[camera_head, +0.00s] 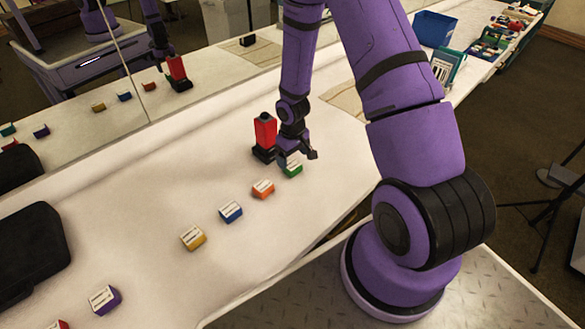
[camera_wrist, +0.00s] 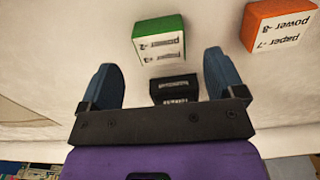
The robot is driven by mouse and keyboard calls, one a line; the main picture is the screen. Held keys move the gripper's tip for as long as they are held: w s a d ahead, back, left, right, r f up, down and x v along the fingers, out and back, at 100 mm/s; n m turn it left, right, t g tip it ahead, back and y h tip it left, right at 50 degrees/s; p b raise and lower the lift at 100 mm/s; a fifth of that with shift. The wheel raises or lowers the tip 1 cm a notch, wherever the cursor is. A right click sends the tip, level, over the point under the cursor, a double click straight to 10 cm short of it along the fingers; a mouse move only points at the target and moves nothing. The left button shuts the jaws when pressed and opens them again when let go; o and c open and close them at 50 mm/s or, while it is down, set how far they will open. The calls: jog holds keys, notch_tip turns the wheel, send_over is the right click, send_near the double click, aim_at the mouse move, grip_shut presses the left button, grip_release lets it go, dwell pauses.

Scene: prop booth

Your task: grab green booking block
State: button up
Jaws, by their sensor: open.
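The green booking block (camera_head: 292,170) sits on the white table, partly hidden by my gripper in the head view. In the wrist view the green block (camera_wrist: 160,40) has a white label face and lies just past the fingertips, roughly in line with the gap. My gripper (camera_head: 297,155) is directed down near the green block. In the wrist view my gripper (camera_wrist: 160,75) has its two blue-grey fingers wide apart. A small black item with a pale label (camera_wrist: 174,88) shows between the fingers; how far below them it lies is unclear.
An orange block (camera_head: 263,189) is closest to the green one. Blue (camera_head: 231,211), yellow (camera_head: 193,237) and purple (camera_head: 104,299) blocks continue the row. A red tower on a black base (camera_head: 265,137) stands close beside my gripper. A black case (camera_head: 30,255) lies left.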

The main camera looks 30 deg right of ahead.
aim_at(292, 164)
jog(key=shift+f, duration=2.25)
jog(key=shift+c, duration=0.4)
jog(key=c, duration=0.9)
